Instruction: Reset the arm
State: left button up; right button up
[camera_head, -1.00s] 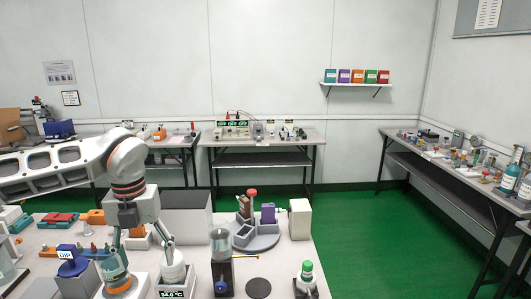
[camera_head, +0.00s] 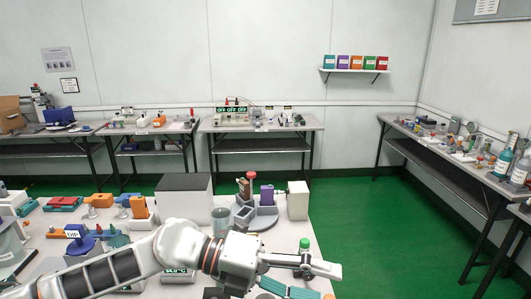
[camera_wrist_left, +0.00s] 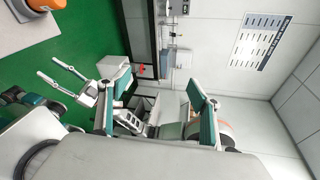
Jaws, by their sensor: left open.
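My left arm (camera_head: 180,250) reaches in from the lower left of the head view, low across the front of the bench. My left gripper (camera_head: 308,281) is at its right end, near the bench's right front corner, pointing right. In the left wrist view its two teal-padded fingers (camera_wrist_left: 157,112) stand wide apart with nothing held between them. The arm hides part of the heated block, whose display still shows in part below it.
A green-capped bottle (camera_head: 305,244) stands just behind the gripper. A blue DIP holder (camera_head: 77,233) is at left. Green floor (camera_head: 385,240) lies clear at right.

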pick_arm(q)
notch_tip(320, 180, up, 7)
jog(key=d+n+t+h, duration=0.2)
jog(key=n+t+h, duration=0.1)
jog(key=h, duration=0.2)
jog(key=w+a+r+n+t, duration=0.5)
jog(key=w+a+n+t, duration=0.2)
jog(key=n+t, duration=0.4)
jog(key=w+a+f+n+t+y, duration=0.3)
jog(key=a+f+n+y, duration=0.55)
jog(key=a, duration=0.25)
jog(key=w+a+f+n+t+y, duration=0.2)
jog(key=a+f+n+t+y, duration=0.2)
jog(key=a+f+n+y, duration=0.45)
jog(key=s+a+f+n+g+y, duration=0.2)
jog(key=s+a+f+g+y, duration=0.8)
jog(key=s+a+f, duration=1.05)
jog(key=d+f+n+t+h, duration=0.2)
jog(key=d+f+h, duration=0.7)
jog(key=d+f, duration=0.5)
jog(key=shift+w+d+f+n+h, duration=0.3)
jog(key=shift+w+d, duration=0.15)
jog(key=shift+d, duration=0.65)
